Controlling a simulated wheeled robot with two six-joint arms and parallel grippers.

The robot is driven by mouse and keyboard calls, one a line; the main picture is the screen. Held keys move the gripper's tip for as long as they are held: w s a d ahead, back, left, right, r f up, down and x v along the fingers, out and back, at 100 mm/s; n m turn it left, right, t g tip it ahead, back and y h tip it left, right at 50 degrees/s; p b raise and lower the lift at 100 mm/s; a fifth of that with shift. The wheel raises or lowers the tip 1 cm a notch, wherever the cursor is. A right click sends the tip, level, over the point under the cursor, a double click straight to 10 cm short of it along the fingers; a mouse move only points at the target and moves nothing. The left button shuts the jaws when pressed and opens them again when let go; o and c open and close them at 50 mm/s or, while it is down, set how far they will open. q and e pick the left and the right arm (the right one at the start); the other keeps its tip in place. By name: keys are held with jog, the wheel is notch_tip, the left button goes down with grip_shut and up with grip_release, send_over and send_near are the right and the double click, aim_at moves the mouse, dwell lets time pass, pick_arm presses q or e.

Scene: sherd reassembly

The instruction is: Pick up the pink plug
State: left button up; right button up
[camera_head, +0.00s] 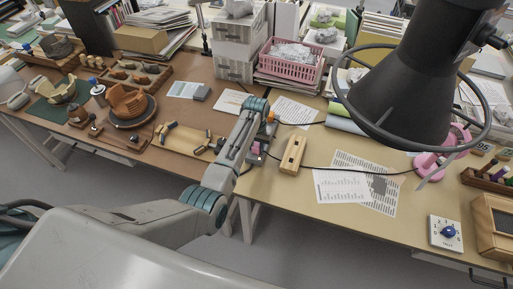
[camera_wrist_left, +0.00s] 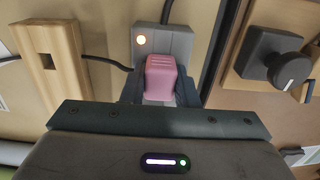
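The pink plug (camera_wrist_left: 161,76) is at the grey socket block (camera_wrist_left: 165,42) with a lit orange lamp, in the left wrist view. Whether its pins are still in the block is hidden. My left gripper (camera_wrist_left: 160,90) has one dark finger on each side of the plug, close against it, and looks shut on it. In the head view my left gripper (camera_head: 259,146) is low over the table beside the wooden block, and a bit of pink shows there. My right gripper is in neither view.
A slotted wooden block (camera_head: 292,155) stands just right of the gripper; a black cable runs behind it. A black knob-like object (camera_wrist_left: 270,60) lies across a dark table seam. Papers (camera_head: 342,186) and a large black lamp (camera_head: 405,75) are to the right.

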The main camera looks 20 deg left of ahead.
pick_arm(q)
jog(key=c, duration=0.3)
